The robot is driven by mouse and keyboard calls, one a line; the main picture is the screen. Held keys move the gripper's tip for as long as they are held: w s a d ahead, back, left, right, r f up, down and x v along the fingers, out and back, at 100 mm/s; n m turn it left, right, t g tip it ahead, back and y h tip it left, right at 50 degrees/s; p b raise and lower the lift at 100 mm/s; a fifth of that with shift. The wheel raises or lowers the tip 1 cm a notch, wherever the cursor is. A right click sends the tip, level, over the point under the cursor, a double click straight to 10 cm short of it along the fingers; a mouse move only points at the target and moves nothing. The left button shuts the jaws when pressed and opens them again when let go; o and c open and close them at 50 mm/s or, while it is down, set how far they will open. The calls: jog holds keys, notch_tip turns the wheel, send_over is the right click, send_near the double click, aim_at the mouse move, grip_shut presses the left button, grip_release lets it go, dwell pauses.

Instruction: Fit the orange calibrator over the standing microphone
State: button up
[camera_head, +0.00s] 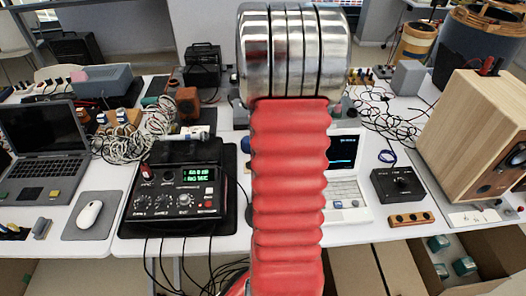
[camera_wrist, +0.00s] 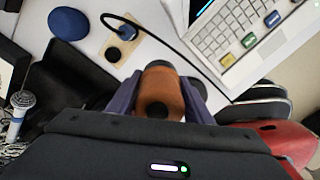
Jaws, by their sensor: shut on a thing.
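The orange calibrator (camera_wrist: 161,92) is a short rounded cylinder with a darker round mark on its side. My gripper (camera_wrist: 160,97) is shut on it, with a dark purple finger on each side, in the wrist view. It appears held above the white table. A small wooden plate (camera_wrist: 106,48) with dark round parts on it lies up and left of the calibrator. I cannot tell whether the standing microphone is among these parts. In the head view my red arm hides the gripper and calibrator, and no standing microphone shows clearly.
A black meter box (camera_head: 181,192) stands left of my arm, a white laptop (camera_head: 345,190) and a black knob box (camera_head: 401,184) to its right. A wooden speaker (camera_head: 472,125) is at far right. A dark cable (camera_wrist: 165,42) arcs near my gripper. A blue dome (camera_wrist: 69,23) lies beyond.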

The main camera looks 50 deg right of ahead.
jog(key=m, duration=0.1)
jog(key=w+m, duration=0.1)
jog(key=m, duration=0.2)
jog(key=shift+w+a+r+m, duration=0.2)
jog(key=shift+r+m, duration=0.1)
jog(key=shift+m, duration=0.1)
jog(key=w+a+r+m, duration=0.1)
jog(key=w+a+m, duration=0.3)
jog(key=w+a, duration=0.1)
jog(key=w+a+m, duration=0.4)
jog(key=w+a, duration=0.1)
jog(key=w, duration=0.1)
jog(key=w+a+r+m, duration=0.1)
jog(key=w+a+m, duration=0.3)
jog(key=w+a, duration=0.1)
jog(key=shift+w+r, duration=0.3)
jog(key=shift+w, duration=0.15)
jog(key=shift+n, duration=0.9)
jog(key=w+a, duration=0.2)
jog(key=a, duration=0.5)
jog(key=w+a, duration=0.2)
jog(key=a, duration=0.5)
jog(key=w+a, duration=0.2)
jog(key=a, duration=0.5)
jog(key=shift+w+r, duration=0.1)
jog(key=shift+w, duration=0.15)
jog(key=shift+d, duration=0.1)
